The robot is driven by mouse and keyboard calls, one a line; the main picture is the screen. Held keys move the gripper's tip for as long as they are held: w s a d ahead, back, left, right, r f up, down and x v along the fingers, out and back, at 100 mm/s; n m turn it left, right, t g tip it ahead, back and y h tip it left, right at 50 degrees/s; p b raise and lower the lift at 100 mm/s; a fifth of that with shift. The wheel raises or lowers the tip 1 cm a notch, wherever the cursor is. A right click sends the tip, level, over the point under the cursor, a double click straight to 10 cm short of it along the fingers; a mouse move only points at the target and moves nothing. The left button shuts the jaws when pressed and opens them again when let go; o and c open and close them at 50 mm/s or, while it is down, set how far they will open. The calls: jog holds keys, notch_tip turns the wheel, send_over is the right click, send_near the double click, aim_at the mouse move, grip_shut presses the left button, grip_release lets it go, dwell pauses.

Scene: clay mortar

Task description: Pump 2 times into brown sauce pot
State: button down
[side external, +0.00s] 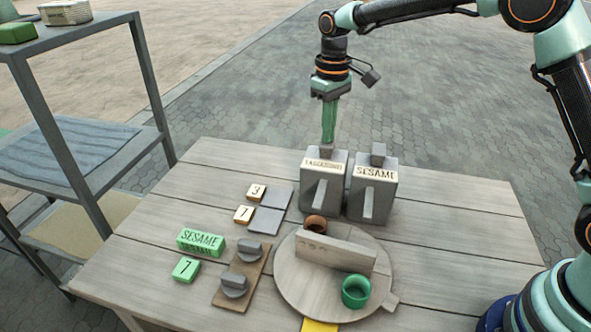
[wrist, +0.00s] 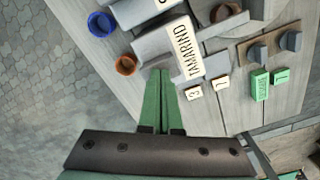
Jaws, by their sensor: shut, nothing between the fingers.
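The brown pot (side external: 315,224) stands on the round wooden turntable (side external: 290,290), beside an upright divider (side external: 335,254); a green pot (side external: 356,291) is on the divider's other side. Two grey pump dispensers stand behind: the tamarind dispenser (side external: 323,185) on the left and the sesame dispenser (side external: 372,190) on the right. Each has a block on top. My gripper (side external: 328,141) points down with its green fingers together, just above the tamarind dispenser's top block (side external: 326,151); I cannot tell whether they touch. The wrist view also shows the tamarind label (wrist: 187,48) near my fingertips.
Number tiles (side external: 256,192) and grey pads (side external: 266,221) lie left of the turntable. A green sesame block (side external: 201,242), a green 7 tile (side external: 186,269) and a two-knob board (side external: 240,279) lie nearer. The wrist view shows a blue pot (wrist: 101,23) and another brownish pot (wrist: 126,65).

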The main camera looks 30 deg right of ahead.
jog(key=shift+f, duration=0.8)
dwell(0.4)
jog(key=shift+r, duration=1.6)
jog(key=shift+r, duration=2.5)
